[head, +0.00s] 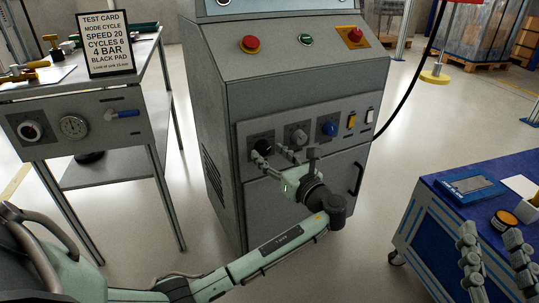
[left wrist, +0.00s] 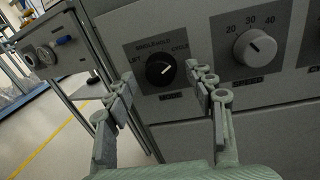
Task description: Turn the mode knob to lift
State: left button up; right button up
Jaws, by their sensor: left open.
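The mode knob (left wrist: 161,70) is a round black dial on a dark plate in the left wrist view. LIFT is printed at its left, CYCLE at its right, and another label above. Its white pointer line slants up and right, towards CYCLE. In the head view the knob (head: 263,146) is the leftmost on the panel, partly hidden by my gripper. My left gripper (head: 270,156) is open in front of it. In the left wrist view its fingers (left wrist: 162,82) stand either side of the knob, apparently not touching it. My right gripper (head: 493,240) is open and empty at lower right.
A grey speed knob (left wrist: 255,48) and a blue knob (head: 329,129) sit right of the mode knob, then small switches (head: 351,121). A drawer handle (head: 357,180) juts out below. A bench (head: 85,125) stands left, a blue-topped cart (head: 450,205) right.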

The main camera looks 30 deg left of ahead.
pick_arm(q)
jog(key=shift+w+a, duration=0.25)
jog(key=shift+a, duration=0.25)
pick_arm(e)
jog(key=shift+s+r, duration=0.1)
jog(key=shift+r, duration=0.3)
pick_arm(q)
jog(key=shift+c, duration=0.3)
